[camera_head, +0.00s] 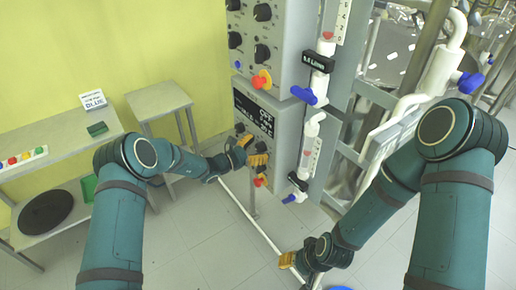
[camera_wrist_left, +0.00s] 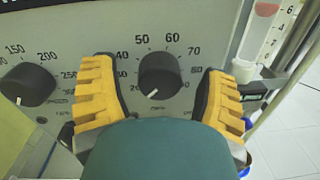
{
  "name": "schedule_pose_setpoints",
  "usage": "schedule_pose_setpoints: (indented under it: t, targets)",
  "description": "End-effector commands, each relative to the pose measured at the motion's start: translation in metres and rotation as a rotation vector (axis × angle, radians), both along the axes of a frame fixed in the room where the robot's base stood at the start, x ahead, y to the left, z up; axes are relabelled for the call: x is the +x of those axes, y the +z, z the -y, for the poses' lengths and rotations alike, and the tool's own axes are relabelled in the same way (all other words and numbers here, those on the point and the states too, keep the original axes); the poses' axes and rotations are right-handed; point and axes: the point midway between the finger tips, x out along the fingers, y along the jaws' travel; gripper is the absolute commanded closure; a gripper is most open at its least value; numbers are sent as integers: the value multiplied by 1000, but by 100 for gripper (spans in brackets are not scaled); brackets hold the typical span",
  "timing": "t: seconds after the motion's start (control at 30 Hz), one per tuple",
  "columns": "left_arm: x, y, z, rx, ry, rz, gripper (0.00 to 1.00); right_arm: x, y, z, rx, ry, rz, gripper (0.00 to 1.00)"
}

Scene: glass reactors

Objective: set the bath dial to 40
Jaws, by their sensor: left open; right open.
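The bath dial (camera_wrist_left: 160,75) is a black round knob on a grey panel in the left wrist view. Its white pointer line faces down and slightly left, away from the printed 40 (camera_wrist_left: 122,55) at its upper left. My left gripper (camera_wrist_left: 160,68) is open, its yellow-padded fingers on either side of the dial, with visible gaps. In the head view my left gripper (camera_head: 249,151) is at the front of the lower grey control box (camera_head: 286,125); it hides part of the panel. My right gripper (camera_head: 288,261) is low near the floor, open and away from the panel.
Another black knob (camera_wrist_left: 27,84), with a scale showing 150 and 200, sits left of the dial. Glassware with blue valves (camera_head: 304,95) stands right of the box. A side table (camera_head: 158,100) and a shelf bench (camera_head: 60,146) are at the left.

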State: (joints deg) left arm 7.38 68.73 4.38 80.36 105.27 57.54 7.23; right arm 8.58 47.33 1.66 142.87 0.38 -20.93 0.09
Motion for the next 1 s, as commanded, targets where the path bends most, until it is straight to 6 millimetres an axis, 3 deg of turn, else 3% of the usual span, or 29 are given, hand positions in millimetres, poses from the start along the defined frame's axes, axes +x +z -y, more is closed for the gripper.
schedule_pose_setpoints:
  t: [0.2, 0.4, 0.73, 1.0]
  targets:
    - [0, 0, 0, 0, 0, 0, 29, 0, 0, 0, 0, 0, 0, 47]
    - [0, 0, 0, 0, 0, 0, 95, 0, 0, 0, 0, 0, 0, 47]
    - [0, 0, 0, 17, 0, 28, 96, 0, -7, 0, -1, 0, 0, 47]
    - [0, -2, 0, 105, 1, 154, 96, 1, -35, -1, -6, -1, -1, 47]
